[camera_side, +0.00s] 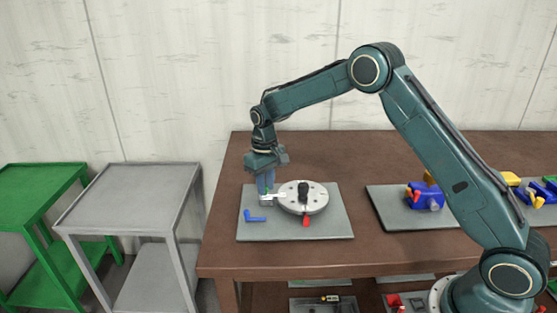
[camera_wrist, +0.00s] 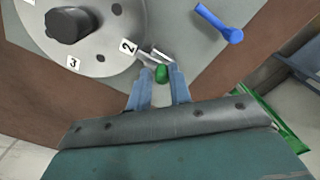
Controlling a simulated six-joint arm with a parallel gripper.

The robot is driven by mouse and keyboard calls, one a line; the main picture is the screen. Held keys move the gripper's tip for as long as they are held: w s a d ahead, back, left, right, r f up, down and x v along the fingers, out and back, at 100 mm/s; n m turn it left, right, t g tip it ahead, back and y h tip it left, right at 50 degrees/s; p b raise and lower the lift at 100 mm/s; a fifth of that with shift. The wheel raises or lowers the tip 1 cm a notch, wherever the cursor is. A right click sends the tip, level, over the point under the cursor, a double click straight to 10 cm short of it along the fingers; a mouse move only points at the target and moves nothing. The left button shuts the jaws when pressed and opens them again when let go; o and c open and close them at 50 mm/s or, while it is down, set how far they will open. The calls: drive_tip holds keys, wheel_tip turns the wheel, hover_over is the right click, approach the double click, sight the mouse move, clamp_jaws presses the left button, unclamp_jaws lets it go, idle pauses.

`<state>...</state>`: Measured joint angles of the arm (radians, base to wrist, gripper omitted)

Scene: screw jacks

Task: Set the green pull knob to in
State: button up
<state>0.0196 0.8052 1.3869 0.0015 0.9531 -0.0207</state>
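The green pull knob (camera_wrist: 162,74) shows in the wrist view, beside the rim of a round grey disc (camera_wrist: 108,60), close to the number 2 label. A small silver fitting (camera_wrist: 160,55) is just beyond it. My gripper (camera_wrist: 160,84) has its two blue-grey fingers apart, and the knob lies between and slightly ahead of the fingertips. I see a gap around the knob, though I cannot tell its depth exactly. In the side view my gripper (camera_side: 266,188) points down at the left edge of the disc (camera_side: 317,200); the green knob is hidden there.
A black knob (camera_side: 303,190) stands on the disc and a red handle (camera_side: 306,221) is at its front. A blue lever (camera_side: 254,216) lies left on the grey plate (camera_side: 335,229). A blue device (camera_side: 425,198) stands on another plate to the right. Grey and green carts are left.

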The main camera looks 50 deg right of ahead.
drive_tip(key=o, duration=0.3)
drive_tip(key=shift+d, duration=0.15)
drive_tip(key=shift+o, duration=0.2)
drive_tip(key=shift+r, duration=0.15)
wheel_tip(320, 180, up, 14)
drive_tip(key=shift+f, duration=0.2)
idle(0.4)
